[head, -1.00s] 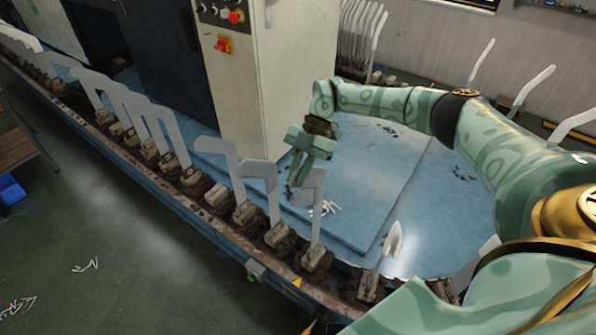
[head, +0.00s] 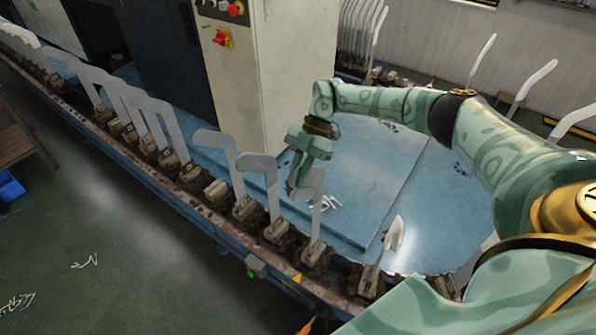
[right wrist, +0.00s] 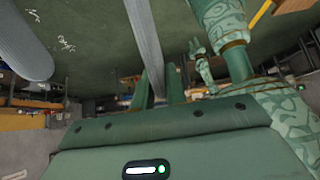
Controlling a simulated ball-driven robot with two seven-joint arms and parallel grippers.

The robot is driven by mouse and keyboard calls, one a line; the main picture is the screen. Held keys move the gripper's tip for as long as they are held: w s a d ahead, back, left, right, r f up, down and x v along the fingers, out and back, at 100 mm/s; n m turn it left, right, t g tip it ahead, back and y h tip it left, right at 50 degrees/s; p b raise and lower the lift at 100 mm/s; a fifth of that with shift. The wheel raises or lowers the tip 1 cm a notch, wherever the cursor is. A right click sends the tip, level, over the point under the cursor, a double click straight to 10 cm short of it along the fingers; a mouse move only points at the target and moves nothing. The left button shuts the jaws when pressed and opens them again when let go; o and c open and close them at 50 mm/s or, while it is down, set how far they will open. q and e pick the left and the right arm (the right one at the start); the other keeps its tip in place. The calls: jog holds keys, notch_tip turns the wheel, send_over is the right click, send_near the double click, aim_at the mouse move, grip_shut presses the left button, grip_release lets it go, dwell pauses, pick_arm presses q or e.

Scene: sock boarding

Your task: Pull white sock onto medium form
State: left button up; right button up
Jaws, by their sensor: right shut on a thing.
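My right gripper (head: 296,177) points down at the top of a pale grey-white form (head: 316,215) on the near side of the line. It is shut, and in the right wrist view a long pale strip (right wrist: 146,45) runs up from between its fingers (right wrist: 160,92). The white sock cannot be told apart from the pale form by colour. Which form is the medium one is not clear. A small green hand that looks like my left gripper (right wrist: 196,47) shows in the right wrist view, too small to read. The head view does not show it.
Similar forms stand in a row to the left, the closest (head: 268,185) beside the gripped one. A shorter, shiny form (head: 393,238) stands to the right. White scraps or marks (head: 323,202) lie on the blue deck (head: 370,185). A cabinet (head: 270,90) rises behind.

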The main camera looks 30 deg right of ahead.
jog(key=shift+f+b, duration=1.9)
jog(key=shift+f, duration=1.05)
jog(key=o, duration=0.8)
jog(key=shift+o, duration=0.2)
jog(key=shift+d+r, duration=0.1)
jog(key=shift+r, duration=0.05)
jog(key=b+v, duration=0.3)
jog(key=v, duration=1.3)
